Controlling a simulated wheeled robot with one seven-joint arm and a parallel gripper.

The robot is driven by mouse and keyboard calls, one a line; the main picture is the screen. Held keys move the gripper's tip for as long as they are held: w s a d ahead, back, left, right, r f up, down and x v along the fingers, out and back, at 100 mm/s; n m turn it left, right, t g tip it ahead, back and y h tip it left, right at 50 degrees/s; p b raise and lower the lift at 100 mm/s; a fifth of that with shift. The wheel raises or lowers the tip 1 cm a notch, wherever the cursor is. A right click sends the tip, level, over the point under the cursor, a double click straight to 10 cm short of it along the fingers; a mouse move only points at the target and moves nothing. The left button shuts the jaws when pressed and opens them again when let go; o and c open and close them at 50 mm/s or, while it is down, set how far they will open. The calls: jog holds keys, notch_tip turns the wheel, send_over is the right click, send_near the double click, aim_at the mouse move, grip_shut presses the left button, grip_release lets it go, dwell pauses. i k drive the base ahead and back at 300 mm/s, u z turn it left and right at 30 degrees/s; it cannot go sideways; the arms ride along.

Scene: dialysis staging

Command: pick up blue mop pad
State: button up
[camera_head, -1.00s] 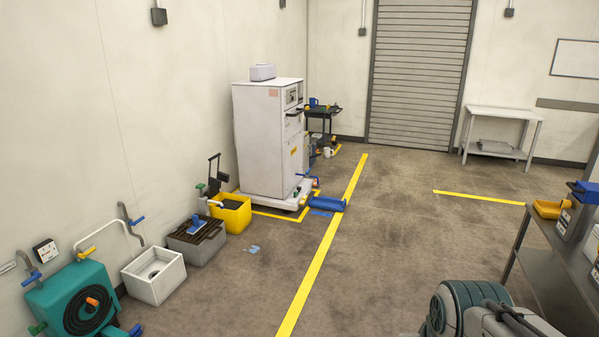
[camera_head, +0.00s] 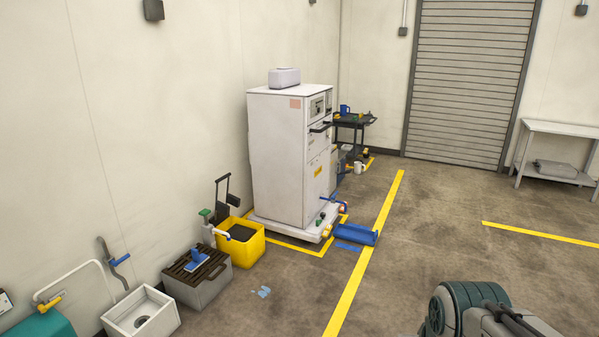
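A flat blue piece (camera_head: 349,247) lies on the floor beside a blue roll-shaped object (camera_head: 356,234), in front of the white machine; it may be the blue mop pad. A blue item with a pale part (camera_head: 200,259) sits on the dark slatted top of a grey box (camera_head: 204,286) by the left wall. A small light-blue crumpled piece (camera_head: 264,292) lies on the floor to the right of that box. I cannot tell for sure which is the mop pad. Part of my arm shows at the lower right; my gripper is out of view.
The tall white machine (camera_head: 288,157) stands on a low base by the left wall. A yellow bucket (camera_head: 240,250) and a white basin (camera_head: 140,318) line the wall. A dark cart (camera_head: 352,122) stands behind. The floor right of the yellow line (camera_head: 365,255) is largely clear.

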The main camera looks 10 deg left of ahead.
aim_at(197, 260)
jog(key=u, duration=0.25)
jog(key=i, duration=1.75)
jog(key=u, duration=0.8)
jog(key=i, duration=1.95)
jog(key=u, duration=0.75)
jog(key=i, duration=0.8)
jog(key=u, duration=0.15)
